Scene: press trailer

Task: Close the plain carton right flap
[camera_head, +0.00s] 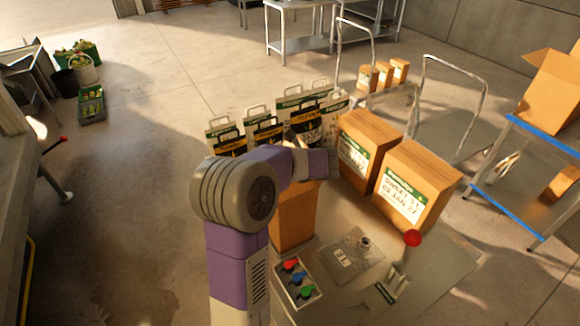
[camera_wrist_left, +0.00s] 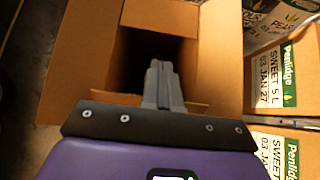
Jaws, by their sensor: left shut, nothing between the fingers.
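The plain carton (camera_head: 293,222) stands mostly behind my left arm in the head view. In the left wrist view the plain carton (camera_wrist_left: 160,16) is open on top, with a dark inside. A flap on the picture's left (camera_wrist_left: 82,55) and a flap on the right (camera_wrist_left: 222,58) spread outward. A short flap edge (camera_wrist_left: 140,98) shows at the near side. My left gripper (camera_wrist_left: 158,68) is shut and empty, its fingers over the opening, between the side flaps. I cannot tell whether it touches the carton. My right gripper is in neither view.
Two labelled cartons (camera_head: 405,190) stand close on the right. Several printed bags (camera_head: 262,132) stand behind. A control box with coloured knobs (camera_head: 294,282) and a red ball-topped lever (camera_head: 412,238) are in front. A blue-edged table (camera_head: 515,195) holds another open carton.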

